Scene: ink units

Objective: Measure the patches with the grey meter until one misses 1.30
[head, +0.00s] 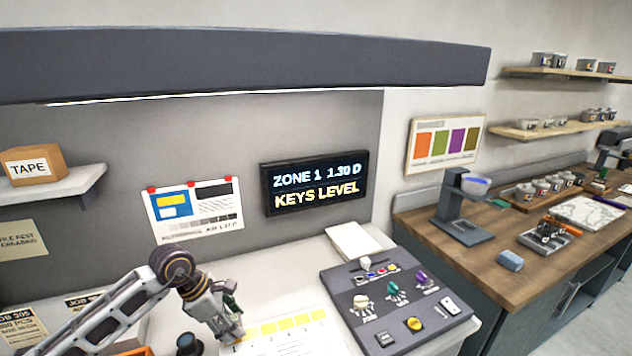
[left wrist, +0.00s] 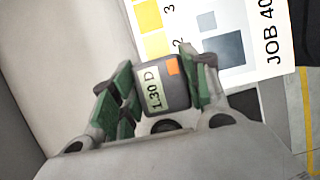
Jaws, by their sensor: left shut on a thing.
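My left gripper (head: 230,325) is low over the left end of a white sheet (head: 300,345) with a row of yellow patches (head: 287,325). In the left wrist view the gripper (left wrist: 155,95) is shut on the grey meter (left wrist: 174,94), between its green fingers. The meter has an orange square and its display reads 1.30 D. Patches beside the numbers 2 (left wrist: 156,46) and 3 (left wrist: 147,14) show beyond it; the meter hides what lies under it. The wall screen (head: 315,184) reads ZONE 1 1.30 D, KEYS LEVEL. My right gripper is not in view.
A dark control panel (head: 375,332) with coloured knobs and a yellow button stands right of the sheet. A white pad (head: 353,241) lies behind it.

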